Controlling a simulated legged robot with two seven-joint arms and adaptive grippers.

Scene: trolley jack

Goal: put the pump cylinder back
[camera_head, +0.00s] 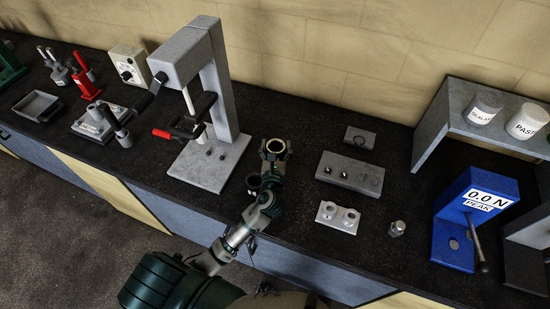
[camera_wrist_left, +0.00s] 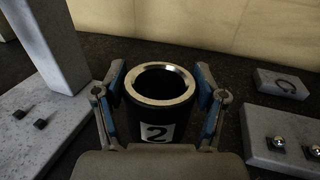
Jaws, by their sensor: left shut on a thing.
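The pump cylinder is most likely the black cylinder (camera_wrist_left: 159,112) with a bare metal rim and a white label reading "2", upright in the left wrist view. In the head view its ring-shaped open top (camera_head: 276,146) shows right of the grey press frame. My left gripper (camera_head: 274,158) is shut on it; in the left wrist view its two blue-padded fingers (camera_wrist_left: 160,105) press on either side. The cylinder's lower end is hidden, so I cannot tell whether it touches the bench. My right gripper is not in view.
The grey press frame (camera_head: 228,95) with a red-tipped lever stands left on its base plate. To the right are a grey block with rings (camera_head: 349,172), a two-hole block (camera_head: 338,216), a small metal fitting (camera_head: 397,229) and a blue force gauge (camera_head: 458,240). A wall stands behind.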

